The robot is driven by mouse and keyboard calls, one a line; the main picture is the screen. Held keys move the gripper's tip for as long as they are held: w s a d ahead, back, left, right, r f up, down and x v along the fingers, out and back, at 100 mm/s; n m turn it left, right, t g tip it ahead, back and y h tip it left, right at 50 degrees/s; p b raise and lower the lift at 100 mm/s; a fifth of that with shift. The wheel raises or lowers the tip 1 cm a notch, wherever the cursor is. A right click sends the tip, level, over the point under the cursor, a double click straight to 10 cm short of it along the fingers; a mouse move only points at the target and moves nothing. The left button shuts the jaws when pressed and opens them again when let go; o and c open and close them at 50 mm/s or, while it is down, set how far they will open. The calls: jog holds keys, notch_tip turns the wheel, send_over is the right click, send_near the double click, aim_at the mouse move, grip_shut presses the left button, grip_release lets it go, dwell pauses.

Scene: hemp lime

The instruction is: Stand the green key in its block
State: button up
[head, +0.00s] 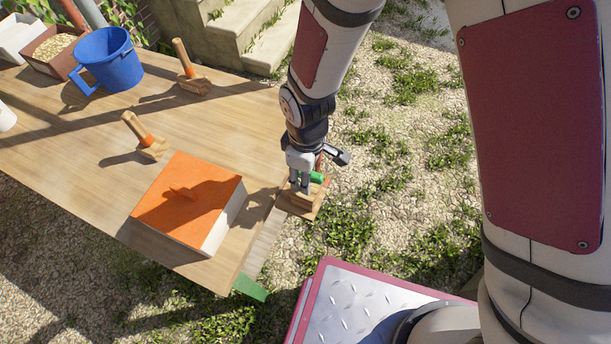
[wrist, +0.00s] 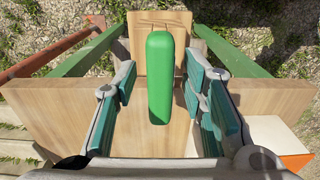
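The green key (wrist: 160,75) is a long, rounded green bar. In the wrist view it lies between my gripper's two fingers (wrist: 165,100), with a visible gap on each side. My gripper (head: 302,187) is open around the key. In the head view only part of the key (head: 317,178) shows beside the fingers. The wooden block (head: 301,205) is below my gripper at the table's right edge. A pale wooden piece, seemingly part of the block (wrist: 143,28), shows behind the key in the wrist view. I cannot tell whether the key touches or sits in the block.
The wooden table (head: 95,155) holds an orange-lidded box (head: 190,200) left of my gripper. Two wooden-handled tools (head: 188,75) (head: 145,138), a blue bucket (head: 107,60) and a grain-filled tray (head: 55,45) stand farther back. Gravel and grass lie right of the table.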

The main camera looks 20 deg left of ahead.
notch_tip(320, 180, up, 10)
jog(key=shift+f, duration=0.15)
